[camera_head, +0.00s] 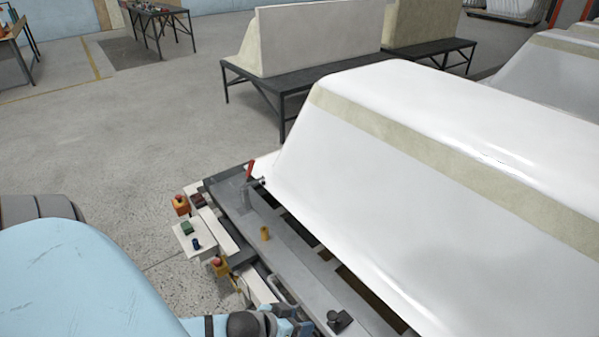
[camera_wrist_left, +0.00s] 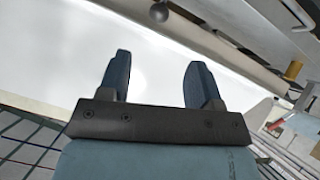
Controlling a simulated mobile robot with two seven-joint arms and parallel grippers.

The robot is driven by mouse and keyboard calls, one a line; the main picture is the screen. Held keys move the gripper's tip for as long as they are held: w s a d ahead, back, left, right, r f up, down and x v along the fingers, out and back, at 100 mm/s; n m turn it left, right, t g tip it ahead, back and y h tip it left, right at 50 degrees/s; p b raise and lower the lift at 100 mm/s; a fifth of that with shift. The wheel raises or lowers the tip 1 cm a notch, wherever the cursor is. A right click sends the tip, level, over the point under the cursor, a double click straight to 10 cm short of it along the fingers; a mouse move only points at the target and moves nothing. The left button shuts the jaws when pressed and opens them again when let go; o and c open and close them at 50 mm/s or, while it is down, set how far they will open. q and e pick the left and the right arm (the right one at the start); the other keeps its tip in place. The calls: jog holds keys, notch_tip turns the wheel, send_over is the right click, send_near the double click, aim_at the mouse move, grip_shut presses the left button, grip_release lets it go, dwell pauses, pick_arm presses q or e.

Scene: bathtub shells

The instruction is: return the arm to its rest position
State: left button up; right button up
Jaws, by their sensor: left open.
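My left gripper (camera_wrist_left: 158,62) shows in the left wrist view with its two dark fingers apart and nothing between them. Behind the fingers is a pale, smooth surface, which looks like the white tub shell (camera_wrist_left: 75,50). In the head view my left gripper (camera_head: 285,322) is at the bottom edge, partly cut off, beside the near end of the metal frame (camera_head: 290,255). The white tub shell (camera_head: 400,170) lies on that frame, with a beige band along it. My right gripper is not in view.
A control panel (camera_head: 190,235) with buttons stands at the frame's left end. A red-handled clamp (camera_head: 248,172) and a dark knob (camera_head: 339,320) stick up from the frame. Dark tables (camera_head: 285,95) carry beige shells behind. The grey floor (camera_head: 110,140) on the left is clear.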

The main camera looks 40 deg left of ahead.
pick_arm(q)
jog(key=s+d+r+m+t+p, duration=0.1)
jog(key=s+d+r+m+p, duration=0.2)
jog(key=d+r+p, duration=0.6)
jog(key=shift+d+m+h+p, duration=0.35)
jog(key=shift+d+p, duration=0.35)
jog(key=shift+p, duration=0.35)
jog(key=shift+s, duration=0.1)
jog(key=c, duration=0.3)
jog(key=shift+d, duration=0.15)
